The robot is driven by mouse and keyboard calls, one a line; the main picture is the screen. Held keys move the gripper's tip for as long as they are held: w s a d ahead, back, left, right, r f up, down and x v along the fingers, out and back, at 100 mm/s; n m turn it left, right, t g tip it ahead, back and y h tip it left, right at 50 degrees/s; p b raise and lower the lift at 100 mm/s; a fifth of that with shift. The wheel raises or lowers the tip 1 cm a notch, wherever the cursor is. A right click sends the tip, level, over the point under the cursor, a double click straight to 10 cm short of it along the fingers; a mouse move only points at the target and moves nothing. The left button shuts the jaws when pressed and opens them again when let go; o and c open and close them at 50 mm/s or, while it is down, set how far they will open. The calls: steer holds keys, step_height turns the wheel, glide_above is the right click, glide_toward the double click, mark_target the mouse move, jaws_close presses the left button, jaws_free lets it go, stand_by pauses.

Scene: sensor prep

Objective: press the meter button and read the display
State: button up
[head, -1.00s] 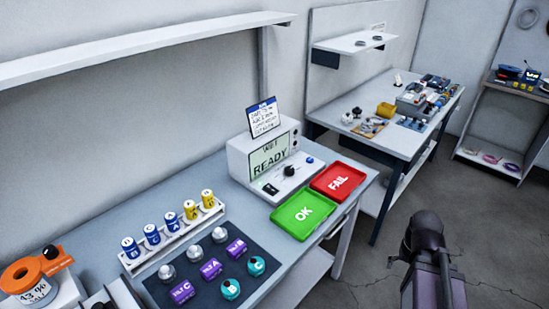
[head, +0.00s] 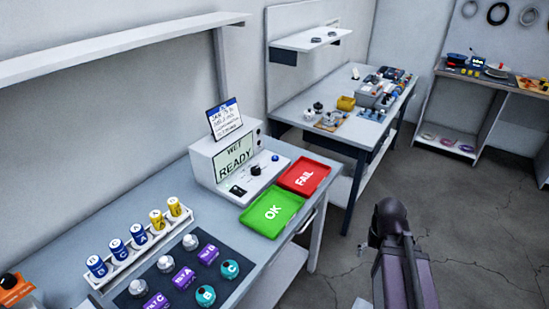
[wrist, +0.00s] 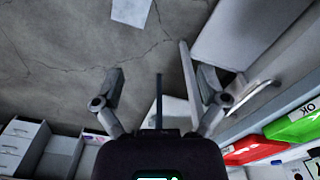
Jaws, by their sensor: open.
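The meter (head: 208,168) is a white box on the near bench, at the middle left of the head view. Its pale display (head: 236,158) reads READY on the lower line; the smaller upper line looks like WET. A black knob (head: 256,170) and a small blue button (head: 276,158) sit on its sloping front. My gripper (wrist: 160,76) is open and empty in the wrist view, over the floor beside the bench and apart from the meter. In the head view only my arm shows clearly, at lower right.
A green OK tray (head: 258,224) and red FAIL tray (head: 304,189) lie right of the meter. Blue and yellow cells (head: 138,233) stand in a rack, with labelled sensors (head: 184,277) on a dark mat. A second bench (head: 299,103) stands behind. Open floor lies at right.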

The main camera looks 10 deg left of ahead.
jaws_close()
stand_by(1.3)
